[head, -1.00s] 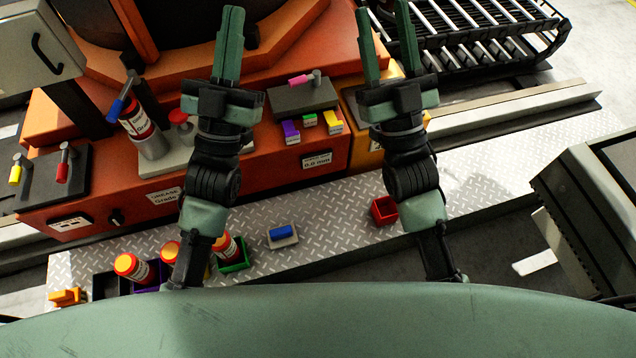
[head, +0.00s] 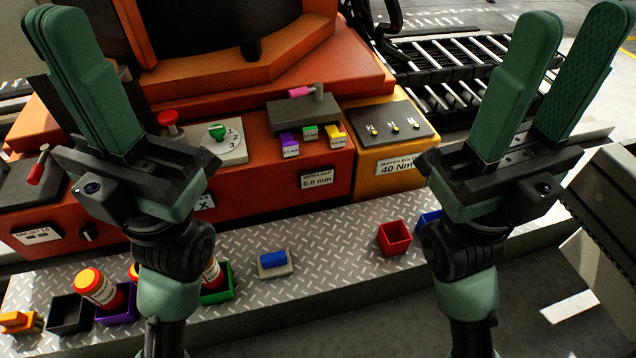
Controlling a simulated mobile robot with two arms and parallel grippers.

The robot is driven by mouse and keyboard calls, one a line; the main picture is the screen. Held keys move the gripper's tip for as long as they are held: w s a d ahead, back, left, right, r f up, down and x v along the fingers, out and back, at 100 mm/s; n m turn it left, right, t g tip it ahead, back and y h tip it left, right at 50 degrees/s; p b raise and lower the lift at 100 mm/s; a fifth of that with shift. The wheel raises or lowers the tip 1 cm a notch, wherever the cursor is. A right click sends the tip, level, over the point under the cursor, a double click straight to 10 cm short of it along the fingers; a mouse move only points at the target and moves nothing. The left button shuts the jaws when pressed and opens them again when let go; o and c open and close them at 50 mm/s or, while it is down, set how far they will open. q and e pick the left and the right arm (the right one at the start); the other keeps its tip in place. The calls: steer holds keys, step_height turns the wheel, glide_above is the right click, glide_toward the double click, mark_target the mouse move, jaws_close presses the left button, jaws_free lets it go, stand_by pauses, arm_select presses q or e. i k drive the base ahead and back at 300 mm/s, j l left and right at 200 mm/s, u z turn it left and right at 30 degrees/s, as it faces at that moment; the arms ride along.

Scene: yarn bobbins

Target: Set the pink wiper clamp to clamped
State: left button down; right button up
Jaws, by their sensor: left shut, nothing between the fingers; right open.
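The pink wiper clamp (head: 301,92) is a small lever with a pink handle on a grey pivot, on top of a dark grey block (head: 305,115) on the orange machine. Its handle points left and lies about level. My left gripper (head: 68,50) is raised at the left of the head view, shut and empty, well left of the clamp. My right gripper (head: 555,80) is raised at the right, its two fingers apart and empty, well right of the clamp. Neither gripper touches the clamp.
Purple, green and yellow gauge blocks (head: 289,145) sit just below the clamp. A green knob (head: 217,132) on a numbered plate and a red-handled lever (head: 38,166) are further left. The metal tread plate (head: 330,260) carries a red bin (head: 394,238) and red bottles.

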mark_target(317, 89)
steer(key=i+j+z, duration=0.1)
steer(key=z, duration=0.25)
steer(key=j+z, duration=0.45)
steer(key=z, duration=0.35)
